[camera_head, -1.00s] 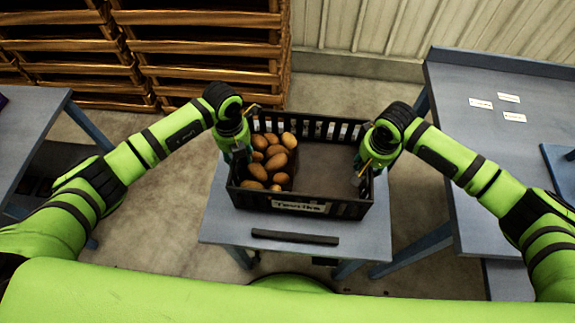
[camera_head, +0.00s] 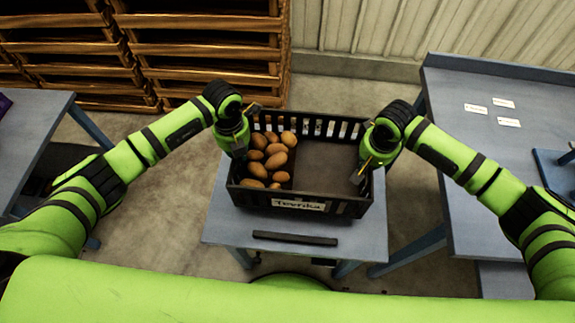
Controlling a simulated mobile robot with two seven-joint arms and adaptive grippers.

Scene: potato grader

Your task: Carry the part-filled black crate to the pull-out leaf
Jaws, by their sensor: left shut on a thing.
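The black crate (camera_head: 345,207) has slatted walls and a front label. Brown potatoes (camera_head: 276,160) fill its left part, and its right part shows a bare dark floor (camera_head: 325,165). The crate is level above a small grey-blue table surface (camera_head: 225,228); any gap beneath it is hard to see. My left gripper (camera_head: 238,152) is shut on the crate's left wall. My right gripper (camera_head: 362,172) is at the right wall, one finger inside, and appears shut on it. The outer fingers are mostly hidden. I cannot tell whether this surface is the pull-out leaf.
A dark bar (camera_head: 295,238) lies on the small table in front of the crate. A larger grey-blue table (camera_head: 500,160) with white cards stands at the right, another table (camera_head: 30,125) at the left. Wooden crates (camera_head: 205,50) are stacked behind. Concrete floor shows between the tables.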

